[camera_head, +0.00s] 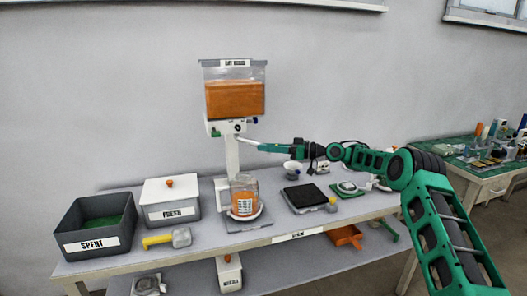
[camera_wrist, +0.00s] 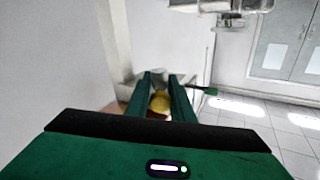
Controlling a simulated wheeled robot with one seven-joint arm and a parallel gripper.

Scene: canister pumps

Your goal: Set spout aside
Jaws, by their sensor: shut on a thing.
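A pale spout (camera_head: 246,142) sticks out at the front of the pump unit, just below the clear hopper of orange stuff (camera_head: 235,98). My gripper (camera_head: 261,147) comes in from the right and is shut on the spout's near end. The spout's other end meets or overlaps the pump's white column (camera_head: 232,155); I cannot tell whether it is still joined. In the wrist view my two green fingers (camera_wrist: 163,82) stand close together, with a yellowish round shape (camera_wrist: 160,103) showing between them. Most of the spout is hidden there.
Below stand a labelled jar (camera_head: 243,196) with orange contents, a black pad (camera_head: 303,197), a yellow-handled tool (camera_head: 165,239), a grey SPENT bin (camera_head: 95,243) and a white lidded FRESH box (camera_head: 170,199). The white bench (camera_head: 296,235) has free room along its front edge.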

